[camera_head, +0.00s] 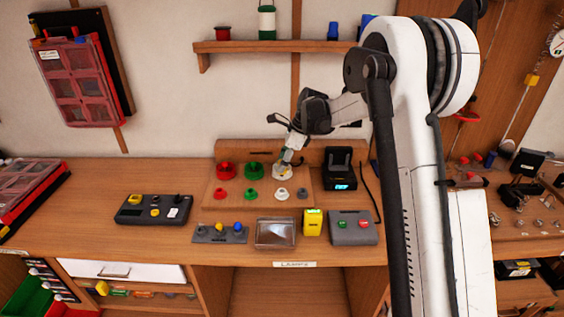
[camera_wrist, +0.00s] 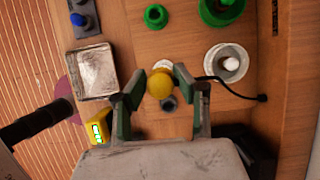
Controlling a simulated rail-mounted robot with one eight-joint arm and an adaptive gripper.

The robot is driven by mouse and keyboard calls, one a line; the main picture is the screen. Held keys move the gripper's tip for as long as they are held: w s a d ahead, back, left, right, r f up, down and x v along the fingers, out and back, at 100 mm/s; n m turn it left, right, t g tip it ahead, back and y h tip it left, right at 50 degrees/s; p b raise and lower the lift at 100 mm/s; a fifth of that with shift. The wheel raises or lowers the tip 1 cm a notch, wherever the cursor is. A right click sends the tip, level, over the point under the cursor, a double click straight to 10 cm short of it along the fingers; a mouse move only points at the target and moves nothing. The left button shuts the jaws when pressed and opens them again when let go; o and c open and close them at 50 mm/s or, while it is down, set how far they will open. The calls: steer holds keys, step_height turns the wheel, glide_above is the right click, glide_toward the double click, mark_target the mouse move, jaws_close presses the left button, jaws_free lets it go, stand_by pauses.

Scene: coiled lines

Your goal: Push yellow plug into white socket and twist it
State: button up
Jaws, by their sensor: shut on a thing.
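My gripper (camera_wrist: 160,86) is shut on the yellow plug (camera_wrist: 160,83), whose round yellow top shows between the two fingers in the wrist view. In the head view my gripper (camera_head: 289,156) points down over the board, in front of the large white socket (camera_head: 283,174). In the wrist view the large white socket (camera_wrist: 212,62) is a ring with a white post in it, up and right of the plug. A small white piece (camera_wrist: 162,65) shows partly behind the plug. The plug's lower end is hidden, so I cannot tell whether it touches anything.
Large red (camera_head: 226,170) and green (camera_head: 253,170) sockets stand left of the white one, with small coloured pieces in front. A black charger-like box (camera_head: 340,170) stands to the right. A clear-lidded box (camera_head: 275,233) and a yellow device (camera_head: 312,225) are at the front.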

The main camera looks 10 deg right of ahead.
mark_target(282, 175)
steer(key=shift+f+b, duration=1)
steer(key=shift+f, duration=1.85)
steer(key=shift+b, duration=0.6)
steer(key=shift+f+b, duration=1.4)
steer(key=shift+b, duration=0.55)
jaws_close()
stand_by(1.3)
steer(key=shift+m+t+h+b, duration=0.3)
steer(key=shift+m+t+b, duration=0.4)
steer(key=shift+m, duration=0.9)
